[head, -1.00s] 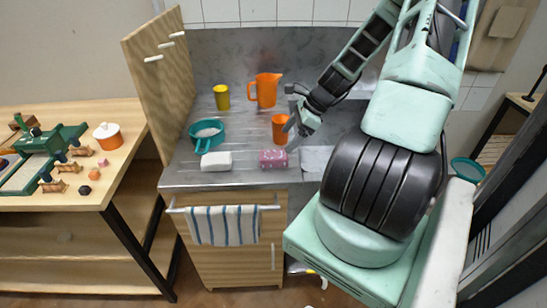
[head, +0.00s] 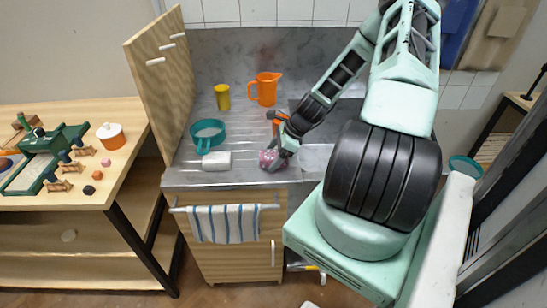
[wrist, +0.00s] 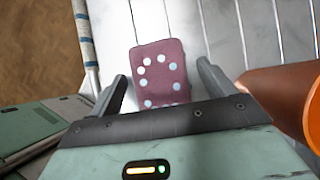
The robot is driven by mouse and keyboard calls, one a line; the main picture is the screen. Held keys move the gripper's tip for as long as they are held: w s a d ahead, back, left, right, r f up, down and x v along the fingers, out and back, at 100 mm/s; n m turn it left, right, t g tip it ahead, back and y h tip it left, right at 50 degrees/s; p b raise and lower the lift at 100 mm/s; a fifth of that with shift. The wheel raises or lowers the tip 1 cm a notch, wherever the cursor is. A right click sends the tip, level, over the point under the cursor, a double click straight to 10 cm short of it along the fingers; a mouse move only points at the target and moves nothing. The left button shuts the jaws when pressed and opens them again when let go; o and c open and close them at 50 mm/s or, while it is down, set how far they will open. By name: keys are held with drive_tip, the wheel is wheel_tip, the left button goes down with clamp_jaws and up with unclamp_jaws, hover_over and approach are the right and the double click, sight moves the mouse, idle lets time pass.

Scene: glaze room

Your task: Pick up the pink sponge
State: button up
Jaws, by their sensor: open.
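The pink sponge (head: 269,160) lies on the metal counter near its front edge, just right of a white block. In the wrist view the sponge (wrist: 161,72) is a dark pink block with pale dots, lying flat. My gripper (head: 277,150) is right above it in the head view. In the wrist view my gripper (wrist: 161,88) is open, with one finger on each side of the sponge and a gap on both sides. The near end of the sponge is hidden by the gripper body.
A white block (head: 217,161) lies left of the sponge. A teal pan (head: 207,145), a yellow cup (head: 222,97) and an orange jug (head: 265,89) stand farther back. An orange cup (wrist: 287,98) stands close to my right finger. A striped towel (head: 223,223) hangs in front.

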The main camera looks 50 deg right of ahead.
sight(274, 154)
drive_tip(key=c, duration=1.1)
drive_tip(key=shift+r, duration=0.1)
wheel_tip(274, 154, up, 9)
drive_tip(key=shift+f+b, duration=0.15)
drive_tip(key=shift+b, duration=0.65)
drive_tip(key=shift+r, duration=0.6)
drive_tip(key=shift+o, duration=1.1)
drive_tip(key=shift+c, duration=0.5)
